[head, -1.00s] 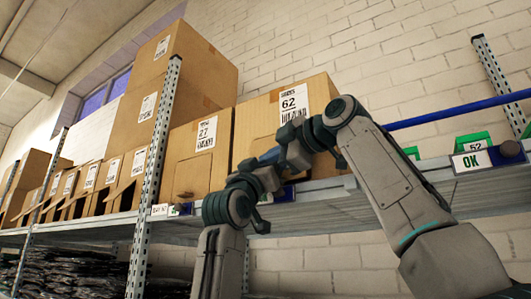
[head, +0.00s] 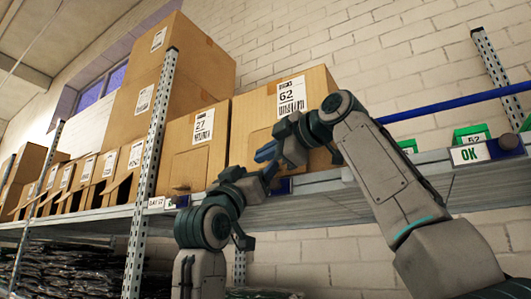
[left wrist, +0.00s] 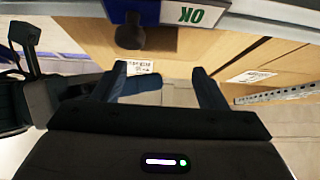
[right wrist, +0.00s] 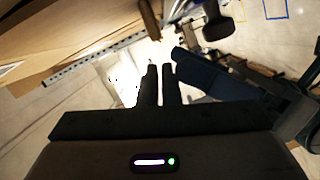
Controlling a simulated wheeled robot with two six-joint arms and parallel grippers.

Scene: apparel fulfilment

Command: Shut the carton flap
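The brown carton labelled 62 (head: 318,92) stands on the shelf in the head view, its lower front partly hidden behind my arms. The carton labelled 27 (head: 180,142) stands left of it, with a front panel at its lower half. I cannot tell which flap stands open on these two. My left gripper (left wrist: 163,85) is open and empty, its fingers wide apart below the shelf's front edge. My right gripper (right wrist: 160,72) has its fingers close together with a thin gap and nothing visible between them. In the head view both grippers come close together before carton 62.
A metal shelf post (head: 153,150) stands left of carton 27. Several smaller open-fronted cartons (head: 128,172) line the shelf farther left. A sign reading OK (head: 470,154) and green bins (head: 470,136) are at the right. A blue rail (head: 440,105) runs above them.

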